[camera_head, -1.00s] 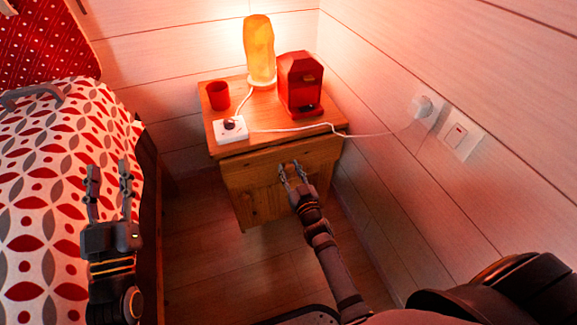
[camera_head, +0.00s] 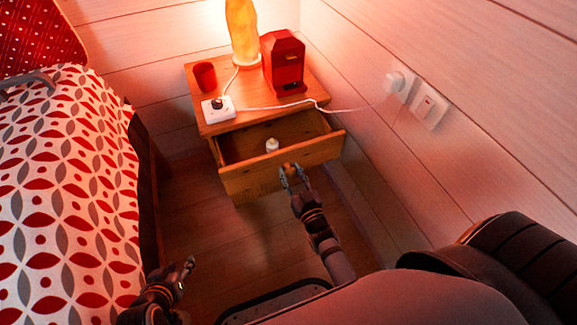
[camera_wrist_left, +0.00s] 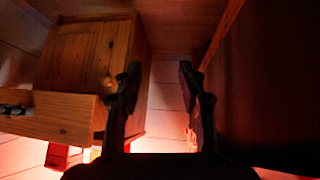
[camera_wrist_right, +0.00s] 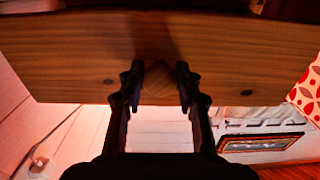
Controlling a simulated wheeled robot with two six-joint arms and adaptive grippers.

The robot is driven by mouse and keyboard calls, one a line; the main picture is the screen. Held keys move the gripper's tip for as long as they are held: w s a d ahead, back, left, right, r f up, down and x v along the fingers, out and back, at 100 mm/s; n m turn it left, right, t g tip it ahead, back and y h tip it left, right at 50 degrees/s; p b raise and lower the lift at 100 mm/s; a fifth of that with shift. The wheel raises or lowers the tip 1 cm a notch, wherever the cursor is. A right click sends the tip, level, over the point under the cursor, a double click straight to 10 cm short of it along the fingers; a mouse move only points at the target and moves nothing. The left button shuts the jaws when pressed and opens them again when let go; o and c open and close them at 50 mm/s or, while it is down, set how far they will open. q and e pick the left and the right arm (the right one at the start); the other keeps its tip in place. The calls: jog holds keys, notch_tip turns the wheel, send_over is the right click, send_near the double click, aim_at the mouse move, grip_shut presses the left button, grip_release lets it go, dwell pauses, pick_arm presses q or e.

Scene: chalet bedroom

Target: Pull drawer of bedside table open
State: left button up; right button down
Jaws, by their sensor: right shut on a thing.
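The wooden bedside table (camera_head: 318,88) stands against the wall in the head view. Its drawer (camera_head: 245,183) is pulled out, with the inside showing. A small white object (camera_head: 272,146) is in the drawer. My right gripper (camera_head: 290,170) is at the drawer front, shut on a small wooden knob. In the right wrist view the knob (camera_wrist_right: 158,82) shows between the fingers, against the drawer front (camera_wrist_right: 70,60). My left gripper (camera_head: 190,264) is low between bed and table, empty. In the left wrist view its fingers (camera_wrist_left: 160,85) are apart, with the drawer front (camera_wrist_left: 60,117) to the left.
On the table are a red cup (camera_head: 205,76), a lit lamp (camera_head: 242,35), a red machine (camera_head: 284,62) and a white socket block (camera_head: 218,110) with a cord to the wall. The bed (camera_head: 60,190) is at the left. Wooden floor (camera_head: 215,235) shows between.

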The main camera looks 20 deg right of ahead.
jog(key=shift+s+r+p, duration=0.1)
jog(key=shift+s+p, duration=0.25)
jog(key=shift+s, duration=1.15)
pick_arm(q)
jog(key=s+g+p, duration=0.2)
jog(key=s+g, duration=0.2)
jog(key=s, duration=0.2)
jog(key=shift+s+a+p, duration=0.15)
jog(key=shift+a+p, duration=0.15)
jog(key=shift+p, duration=0.1)
pick_arm(e)
jog(key=s, duration=0.6)
jog(key=shift+d, duration=0.15)
jog(key=c, duration=0.9)
grip_release()
jog(key=shift+s, duration=0.15)
jog(key=s, duration=1.1)
jog(key=shift+s+d, duration=0.2)
jog(key=shift+s, duration=0.2)
